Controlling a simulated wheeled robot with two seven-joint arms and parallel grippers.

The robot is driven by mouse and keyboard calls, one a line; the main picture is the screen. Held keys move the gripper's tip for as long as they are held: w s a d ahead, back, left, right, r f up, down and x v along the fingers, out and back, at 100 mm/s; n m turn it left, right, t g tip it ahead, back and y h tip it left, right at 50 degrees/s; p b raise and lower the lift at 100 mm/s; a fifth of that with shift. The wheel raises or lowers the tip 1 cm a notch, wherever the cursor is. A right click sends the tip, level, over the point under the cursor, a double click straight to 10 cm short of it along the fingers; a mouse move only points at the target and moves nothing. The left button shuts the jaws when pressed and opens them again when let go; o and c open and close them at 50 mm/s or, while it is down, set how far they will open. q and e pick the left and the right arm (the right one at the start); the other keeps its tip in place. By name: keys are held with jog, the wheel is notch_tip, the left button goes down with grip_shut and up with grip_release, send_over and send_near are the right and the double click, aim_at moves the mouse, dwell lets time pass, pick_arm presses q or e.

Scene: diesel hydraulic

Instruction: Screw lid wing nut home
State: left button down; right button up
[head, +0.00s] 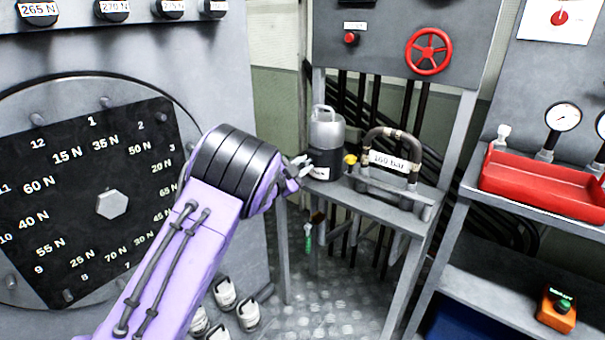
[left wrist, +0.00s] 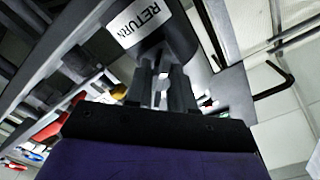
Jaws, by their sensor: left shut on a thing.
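A canister (head: 327,132) with a silver top and loop handle and a dark lower body stands on the grey bench. In the left wrist view its dark body (left wrist: 178,38) carries a white RETURN label (left wrist: 139,22). My left gripper (head: 301,167) is beside the canister's lower left in the head view. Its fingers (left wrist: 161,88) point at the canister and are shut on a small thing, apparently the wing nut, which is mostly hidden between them. I cannot tell whether the fingers touch the canister. My right gripper is in neither view.
A yellow knob (head: 350,159) and a dark hooped handle with a 160 bar label (head: 389,162) stand right of the canister. A red tray (head: 540,188) lies further right. A large dial panel (head: 95,205) fills the left. A red handwheel (head: 428,52) is above.

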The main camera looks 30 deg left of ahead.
pick_arm(q)
jog(key=m+b, duration=0.4)
jog(key=m, duration=0.1)
jog(key=shift+f+b, duration=0.3)
jog(key=shift+b, duration=0.05)
jog(key=shift+r+m+b, duration=0.15)
jog(key=shift+m+b, duration=1.45)
jog(key=shift+m, duration=0.5)
jog(key=c, duration=1)
grip_release()
jog(key=shift+r, duration=0.1)
jog(key=s, duration=0.7)
jog(key=s+a, duration=0.1)
jog(key=s, duration=0.2)
jog(key=shift+s, duration=0.3)
